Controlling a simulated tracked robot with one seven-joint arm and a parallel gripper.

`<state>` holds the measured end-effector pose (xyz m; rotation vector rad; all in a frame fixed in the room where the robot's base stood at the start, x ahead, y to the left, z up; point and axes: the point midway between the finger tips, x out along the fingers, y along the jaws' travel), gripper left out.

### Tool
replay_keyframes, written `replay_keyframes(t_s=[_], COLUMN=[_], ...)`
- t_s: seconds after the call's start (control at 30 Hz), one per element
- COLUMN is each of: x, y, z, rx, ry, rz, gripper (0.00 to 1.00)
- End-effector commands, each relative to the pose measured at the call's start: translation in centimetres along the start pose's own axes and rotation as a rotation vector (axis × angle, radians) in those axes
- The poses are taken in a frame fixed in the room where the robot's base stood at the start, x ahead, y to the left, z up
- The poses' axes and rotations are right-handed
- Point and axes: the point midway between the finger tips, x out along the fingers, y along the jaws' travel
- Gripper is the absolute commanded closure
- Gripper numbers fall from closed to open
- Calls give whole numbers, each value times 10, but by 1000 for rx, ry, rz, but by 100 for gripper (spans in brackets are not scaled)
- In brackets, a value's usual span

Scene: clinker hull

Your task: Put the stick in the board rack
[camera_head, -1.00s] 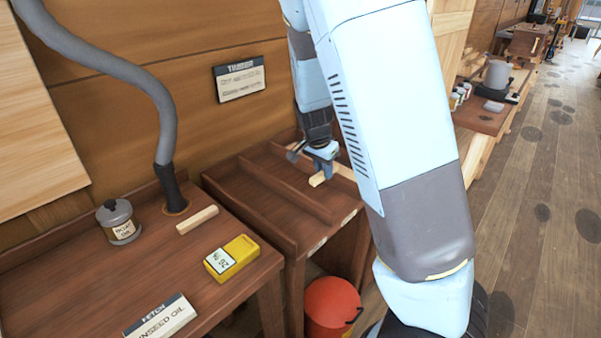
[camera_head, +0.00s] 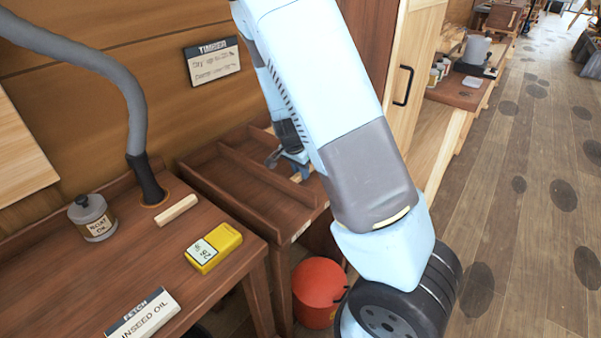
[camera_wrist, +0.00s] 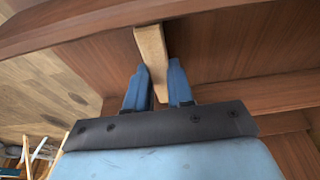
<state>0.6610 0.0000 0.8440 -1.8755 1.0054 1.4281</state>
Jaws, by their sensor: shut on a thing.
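The board rack (camera_head: 240,187) is a dark brown wooden tray with raised dividers, in the middle of the head view. My gripper (camera_head: 293,163) is at its right part and low, partly hidden by my arm. It is shut on a pale wooden stick (camera_head: 299,175), of which only a short piece shows in the head view. In the wrist view the stick (camera_wrist: 151,50) lies between the two blue fingers of my gripper (camera_wrist: 157,75), its far end near a brown rail. I cannot tell whether the stick touches the rack floor.
The left bench (camera_head: 85,260) holds another pale wooden block (camera_head: 177,210), a yellow meter (camera_head: 214,248), a grey tin (camera_head: 92,218) and a linseed oil sign (camera_head: 143,317). A grey hose (camera_head: 135,120) rises behind. A red bucket (camera_head: 319,291) stands on the floor beside the rack. Open floor lies right.

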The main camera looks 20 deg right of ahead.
Motion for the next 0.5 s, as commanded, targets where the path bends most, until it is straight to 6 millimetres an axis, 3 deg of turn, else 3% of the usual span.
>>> replay_keyframes(t_s=[0.1,0.4,0.43,0.5], x=[9,10,10,10], y=[0,0,0,0], z=[2,3,3,3], rx=[0,1,1,1], ry=[0,0,0,0], rz=[0,0,0,-1], gripper=[100,100,76,69])
